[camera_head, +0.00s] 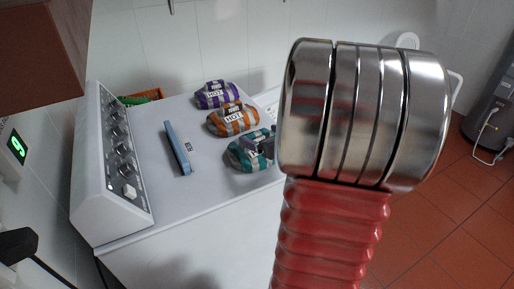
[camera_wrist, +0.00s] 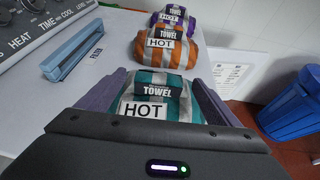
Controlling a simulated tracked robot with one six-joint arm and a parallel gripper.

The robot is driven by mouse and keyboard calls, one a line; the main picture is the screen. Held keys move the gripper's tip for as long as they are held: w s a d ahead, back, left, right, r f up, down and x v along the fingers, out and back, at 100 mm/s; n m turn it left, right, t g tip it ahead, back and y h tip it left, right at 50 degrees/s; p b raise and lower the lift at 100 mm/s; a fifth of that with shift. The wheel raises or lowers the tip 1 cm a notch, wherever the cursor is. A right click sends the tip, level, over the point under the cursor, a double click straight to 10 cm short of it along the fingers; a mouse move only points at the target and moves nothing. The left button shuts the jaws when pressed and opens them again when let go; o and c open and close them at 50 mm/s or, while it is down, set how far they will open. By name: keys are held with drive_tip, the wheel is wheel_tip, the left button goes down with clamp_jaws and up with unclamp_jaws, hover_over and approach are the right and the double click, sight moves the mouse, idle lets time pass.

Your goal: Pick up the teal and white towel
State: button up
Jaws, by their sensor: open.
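The teal and white towel (camera_head: 246,152) is a rolled bundle with a dark label, nearest in a row of towels on top of the white machine. In the wrist view the towel (camera_wrist: 158,97) shows "TOWEL" and "HOT" labels and lies between the two fingers of my gripper (camera_wrist: 155,95). The fingers are open, one on each side of it. The gripper body hides the towel's near lower part. In the head view a dark part of my gripper (camera_head: 262,148) shows at the towel's right, and my arm hides the rest.
An orange and white towel (camera_head: 233,120) and a purple and white towel (camera_head: 216,95) lie behind. A blue filter piece (camera_head: 177,148) stands to the left, before the knob panel (camera_head: 117,140). A blue bin (camera_wrist: 292,105) stands on the floor at right.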

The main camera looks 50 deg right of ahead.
drive_tip(key=shift+w+d+f, duration=0.1)
drive_tip(key=shift+w+f, duration=0.1)
drive_tip(key=shift+w, duration=0.3)
drive_tip(key=shift+c, duration=0.6)
drive_tip(key=shift+r, duration=0.1)
drive_tip(key=c, duration=2.1)
drive_tip(key=shift+o, duration=0.2)
wheel_tip(320, 180, up, 10)
